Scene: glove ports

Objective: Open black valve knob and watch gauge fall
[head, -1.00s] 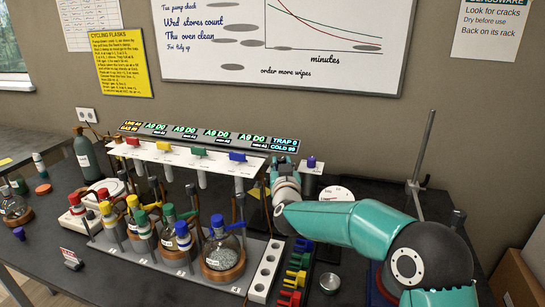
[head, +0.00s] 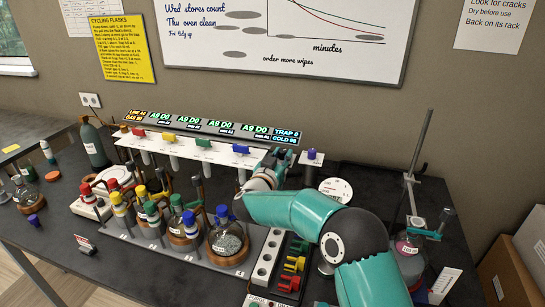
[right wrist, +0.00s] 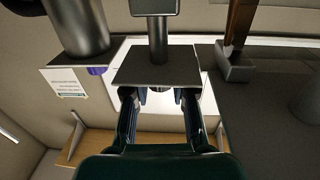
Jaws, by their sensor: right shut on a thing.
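My right gripper (head: 279,158) is at the right end of the white valve rail, partly hidden behind its own wrist. In the right wrist view its two fingers (right wrist: 160,97) stand on either side of a dark block-shaped part (right wrist: 157,65), shut on it. I cannot make out the black valve knob's shape or how far it is turned. My left gripper is out of view.
The white rail (head: 190,150) carries red, yellow, green and blue knobs. A purple knob (head: 312,154) stands right of the gripper. A metal stand (head: 417,160) and a pink-filled flask (head: 408,250) are at the right.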

